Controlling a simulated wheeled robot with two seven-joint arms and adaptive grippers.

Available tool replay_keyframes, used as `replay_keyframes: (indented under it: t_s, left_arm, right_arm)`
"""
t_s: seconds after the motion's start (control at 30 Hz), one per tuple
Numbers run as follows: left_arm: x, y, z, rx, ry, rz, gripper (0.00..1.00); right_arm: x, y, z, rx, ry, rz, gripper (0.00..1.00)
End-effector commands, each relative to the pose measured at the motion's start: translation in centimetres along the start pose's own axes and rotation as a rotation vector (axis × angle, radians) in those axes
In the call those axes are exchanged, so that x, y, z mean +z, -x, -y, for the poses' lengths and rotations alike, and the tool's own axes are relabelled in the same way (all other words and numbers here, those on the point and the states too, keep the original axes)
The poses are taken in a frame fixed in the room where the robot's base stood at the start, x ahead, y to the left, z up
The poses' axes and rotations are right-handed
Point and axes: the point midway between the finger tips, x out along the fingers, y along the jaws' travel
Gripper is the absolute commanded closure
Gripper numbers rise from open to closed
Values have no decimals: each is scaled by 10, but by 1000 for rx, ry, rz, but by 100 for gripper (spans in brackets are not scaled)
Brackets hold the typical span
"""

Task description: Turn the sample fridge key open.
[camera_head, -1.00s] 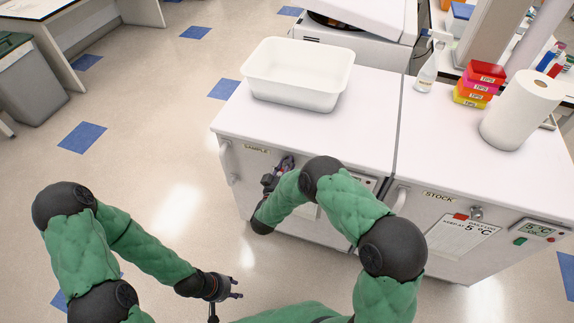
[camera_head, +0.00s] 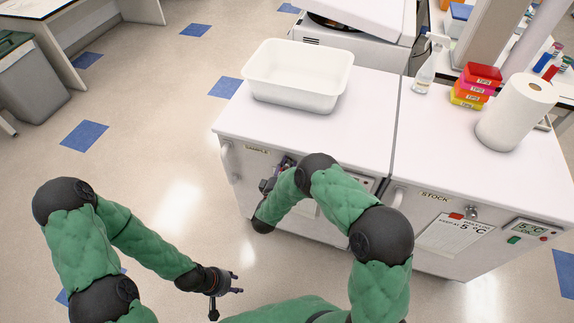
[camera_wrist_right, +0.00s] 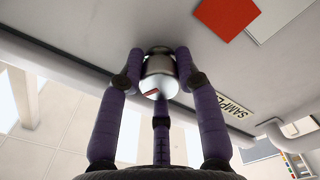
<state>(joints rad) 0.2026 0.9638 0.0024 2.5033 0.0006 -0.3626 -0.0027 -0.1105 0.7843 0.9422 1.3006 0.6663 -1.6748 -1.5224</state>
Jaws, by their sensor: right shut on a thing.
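The sample fridge (camera_head: 228,146) is the white left-hand unit with a SAMPLE label (camera_head: 257,150); the label also shows in the wrist view (camera_wrist_right: 234,107). My right gripper (camera_head: 285,164) is at its front, below the top edge. In the wrist view my right gripper's purple fingers (camera_wrist_right: 158,78) are closed around a silver round key piece (camera_wrist_right: 158,72) with a small red mark, against the fridge front. The head view hides the key behind the gripper and arm. My left gripper (camera_head: 237,283) is empty and open, low over the floor, away from the fridge.
A white tub (camera_head: 298,78) stands on the sample fridge. The stock fridge (camera_head: 480,240) adjoins it on the right, with its own lock (camera_head: 471,212). The sample fridge's door handle (camera_head: 228,162) is at its left edge.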

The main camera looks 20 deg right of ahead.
Motion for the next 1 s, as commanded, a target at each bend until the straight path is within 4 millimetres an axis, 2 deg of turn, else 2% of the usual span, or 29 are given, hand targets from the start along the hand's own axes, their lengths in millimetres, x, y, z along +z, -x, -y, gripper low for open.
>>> replay_keyframes:
  t_s: [0.2,0.5,1.0]
  left_arm:
    - [0,6,-2,0,0,0,60]
    - [0,10,-3,0,0,0,60]
    - [0,11,-4,0,0,0,60]
  right_arm:
    - [-2,0,-1,0,179,-5,99]
    - [-2,0,0,0,353,-5,99]
    - [-2,0,1,0,429,-6,99]
